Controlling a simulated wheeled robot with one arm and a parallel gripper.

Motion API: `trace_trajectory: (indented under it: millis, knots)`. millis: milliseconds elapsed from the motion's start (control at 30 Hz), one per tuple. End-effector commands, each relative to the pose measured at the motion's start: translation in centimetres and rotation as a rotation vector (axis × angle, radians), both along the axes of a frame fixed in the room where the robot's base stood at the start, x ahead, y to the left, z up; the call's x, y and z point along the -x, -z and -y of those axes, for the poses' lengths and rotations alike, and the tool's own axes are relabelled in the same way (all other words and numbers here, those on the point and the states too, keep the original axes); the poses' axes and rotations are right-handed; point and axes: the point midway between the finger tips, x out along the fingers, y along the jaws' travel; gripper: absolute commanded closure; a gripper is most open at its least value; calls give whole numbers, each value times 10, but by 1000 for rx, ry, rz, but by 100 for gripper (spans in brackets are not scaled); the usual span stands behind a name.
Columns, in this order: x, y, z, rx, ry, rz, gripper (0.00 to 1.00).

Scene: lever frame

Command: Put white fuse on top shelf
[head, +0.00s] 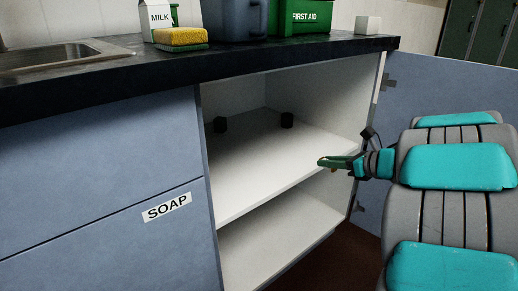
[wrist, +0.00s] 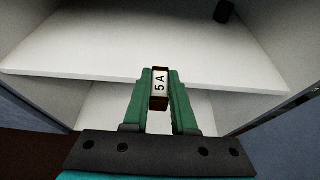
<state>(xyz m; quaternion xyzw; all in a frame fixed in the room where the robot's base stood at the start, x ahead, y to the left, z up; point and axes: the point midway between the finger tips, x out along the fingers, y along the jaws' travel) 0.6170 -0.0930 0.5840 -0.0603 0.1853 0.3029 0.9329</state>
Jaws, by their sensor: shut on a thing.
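My gripper (head: 322,162) is at the front right of the open cabinet in the head view, near the front edge of the top shelf (head: 265,163). In the wrist view my gripper (wrist: 160,76) is shut on a small fuse (wrist: 160,85) with a white face marked "5A" and dark brown ends. The fuse appears in front of the shelf's front edge in that view. It is hidden or too small to make out in the head view. The top shelf also shows in the wrist view (wrist: 130,45), with wide bare white surface.
Two dark cylinders (head: 220,124) (head: 287,119) stand at the back of the top shelf. A lower shelf (head: 270,240) is empty. The open blue door (head: 415,90) is at the right. The counter (head: 120,80) above holds a sponge, milk carton and first aid box.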

Motion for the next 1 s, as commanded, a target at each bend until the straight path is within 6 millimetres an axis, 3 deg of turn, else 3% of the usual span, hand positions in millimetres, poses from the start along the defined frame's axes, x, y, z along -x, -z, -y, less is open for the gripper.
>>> trace_trajectory:
  millis: [600,933,1000]
  knots:
    - [-107,13,-79,0,-4,-1,100]
    - [-127,14,-93,-1,-4,2,100]
    - [-127,27,-93,-4,-2,-1,100]
